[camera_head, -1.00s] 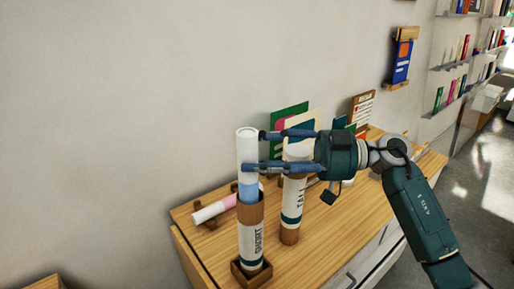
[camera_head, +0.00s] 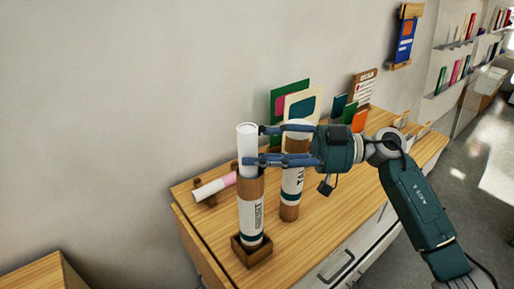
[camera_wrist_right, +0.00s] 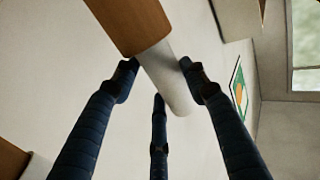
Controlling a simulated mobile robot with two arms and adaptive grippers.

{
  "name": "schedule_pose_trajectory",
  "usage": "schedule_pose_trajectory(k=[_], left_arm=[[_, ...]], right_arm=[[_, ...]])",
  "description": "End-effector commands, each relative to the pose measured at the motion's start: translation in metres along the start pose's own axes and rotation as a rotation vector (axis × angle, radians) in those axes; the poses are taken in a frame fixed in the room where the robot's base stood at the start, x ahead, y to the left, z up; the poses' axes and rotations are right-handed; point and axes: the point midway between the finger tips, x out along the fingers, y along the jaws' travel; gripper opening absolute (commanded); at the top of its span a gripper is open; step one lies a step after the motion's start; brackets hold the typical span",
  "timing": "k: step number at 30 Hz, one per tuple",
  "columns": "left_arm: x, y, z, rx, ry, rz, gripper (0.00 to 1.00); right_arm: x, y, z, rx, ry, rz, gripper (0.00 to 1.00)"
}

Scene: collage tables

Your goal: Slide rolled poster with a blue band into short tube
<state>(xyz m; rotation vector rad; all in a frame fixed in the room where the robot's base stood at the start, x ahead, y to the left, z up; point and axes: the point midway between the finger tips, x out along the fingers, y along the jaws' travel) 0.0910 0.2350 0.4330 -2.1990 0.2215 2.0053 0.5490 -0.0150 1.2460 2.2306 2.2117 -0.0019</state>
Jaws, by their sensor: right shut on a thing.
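The rolled poster (camera_head: 247,138) is white and upright, its lower part inside the short tube (camera_head: 251,213) and its upper end above the rim. No blue band shows now. The short tube is white with brown ends and stands upright in a square wooden base (camera_head: 258,262). My right gripper (camera_head: 254,146) comes in from the right and is shut on the poster just above the tube's rim. In the right wrist view, the poster (camera_wrist_right: 165,75) runs from the brown tube end (camera_wrist_right: 130,25) between my fingers. My left gripper is not in view.
The tall tube (camera_head: 292,190) stands just right of the short tube, behind my fingers. A pink-banded roll (camera_head: 214,186) lies on a wooden rest at the left. Cards (camera_head: 290,97) stand at the back by the wall. The wooden tabletop (camera_head: 325,210) is clear in front right.

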Motion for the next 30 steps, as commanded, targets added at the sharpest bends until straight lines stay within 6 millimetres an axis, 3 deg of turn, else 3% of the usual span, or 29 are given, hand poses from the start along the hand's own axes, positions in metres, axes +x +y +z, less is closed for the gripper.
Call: schedule_pose_trajectory(k=[1,2,5,17,30], left_arm=[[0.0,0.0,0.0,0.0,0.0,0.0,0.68],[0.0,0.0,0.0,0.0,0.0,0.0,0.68],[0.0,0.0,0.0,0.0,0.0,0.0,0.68],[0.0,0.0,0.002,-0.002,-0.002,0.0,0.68],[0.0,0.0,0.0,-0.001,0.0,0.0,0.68]], right_arm=[[0.0,0.0,0.0,0.0,0.0,0.0,0.18],[0.0,0.0,0.0,0.0,0.0,0.0,0.45],[0.0,0.0,0.0,0.0,0.0,0.0,0.65],[-0.006,0.001,0.001,0.002,-0.003,0.002,0.65],[-0.091,0.0,0.0,0.001,-0.002,0.003,0.65]])
